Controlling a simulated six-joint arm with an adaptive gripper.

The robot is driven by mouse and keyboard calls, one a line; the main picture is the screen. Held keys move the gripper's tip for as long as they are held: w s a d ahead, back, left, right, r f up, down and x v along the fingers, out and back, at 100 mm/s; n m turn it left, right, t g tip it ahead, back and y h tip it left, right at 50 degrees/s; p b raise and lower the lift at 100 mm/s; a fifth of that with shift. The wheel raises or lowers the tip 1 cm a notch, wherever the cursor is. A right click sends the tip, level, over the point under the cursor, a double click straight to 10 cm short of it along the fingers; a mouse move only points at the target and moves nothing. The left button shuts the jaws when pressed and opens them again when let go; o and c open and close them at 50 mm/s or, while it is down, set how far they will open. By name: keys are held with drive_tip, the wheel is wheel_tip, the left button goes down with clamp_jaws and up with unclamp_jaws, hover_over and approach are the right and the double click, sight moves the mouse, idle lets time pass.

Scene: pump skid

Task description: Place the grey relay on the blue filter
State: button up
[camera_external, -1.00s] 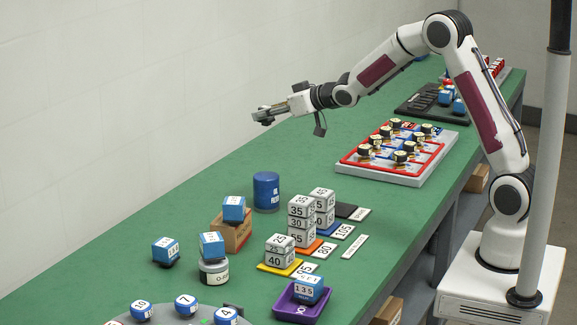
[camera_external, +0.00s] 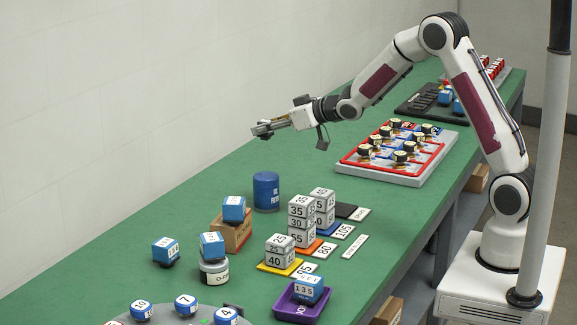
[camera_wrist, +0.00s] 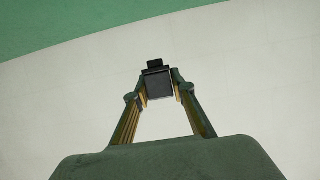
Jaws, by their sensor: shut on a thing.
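The blue filter (camera_external: 266,191) is an upright blue cylinder with white lettering, standing on the green table beyond the stacked blocks. My gripper (camera_external: 266,129) is in the air above the far side of the table, higher than the filter and apart from it. In the wrist view my gripper (camera_wrist: 160,88) is shut on a small block, which I take as the grey relay (camera_wrist: 158,84); it looks dark there, with a small tab at its far end. In the external view the held relay is hard to tell from the fingertips.
Grey numbered blocks (camera_external: 302,222) are stacked right of the filter. A blue block (camera_external: 234,208) sits on a brown box (camera_external: 231,233) left of it. A purple tray (camera_external: 300,303) is in front. A red-rimmed tray (camera_external: 350,167) lies farther right.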

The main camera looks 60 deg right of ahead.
drive_tip(key=shift+f, duration=0.1)
hover_over(269, 175)
drive_tip(key=shift+w+a+f, duration=0.1)
drive_tip(key=shift+w+f, duration=0.1)
drive_tip(key=shift+f, duration=1.3)
drive_tip(key=shift+w+f, duration=0.2)
drive_tip(key=shift+f, duration=1.3)
drive_tip(key=shift+f, duration=0.15)
drive_tip(key=shift+f, duration=1.75)
drive_tip(key=shift+f, duration=0.15)
drive_tip(key=o, duration=1.1)
drive_tip(key=shift+r, duration=0.2)
drive_tip(key=shift+s+r, duration=0.2)
drive_tip(key=shift+s, duration=0.25)
drive_tip(key=shift+v, duration=5.5)
